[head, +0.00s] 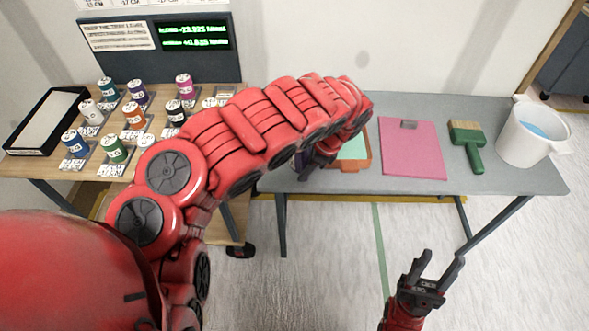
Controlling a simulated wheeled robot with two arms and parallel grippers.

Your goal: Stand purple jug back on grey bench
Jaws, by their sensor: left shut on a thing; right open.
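My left arm reaches over to the grey bench (400,107), and its forearm covers much of the bench's left part. My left gripper (306,167) is low at the bench's front left and partly hidden by the arm. It is shut on a dark purple thing (299,163), which looks like the purple jug; only a sliver shows, so I cannot tell its tilt or whether it touches the bench. My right gripper (442,258) is open and empty, in front of the bench and apart from it.
On the bench are an orange tray (367,166) with pale green inside, a pink sheet (412,152), a green-handled brush (468,146) and a white bucket (528,134). A wooden table (50,164) at left holds several labelled cans. Bare bench shows between the sheet and brush.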

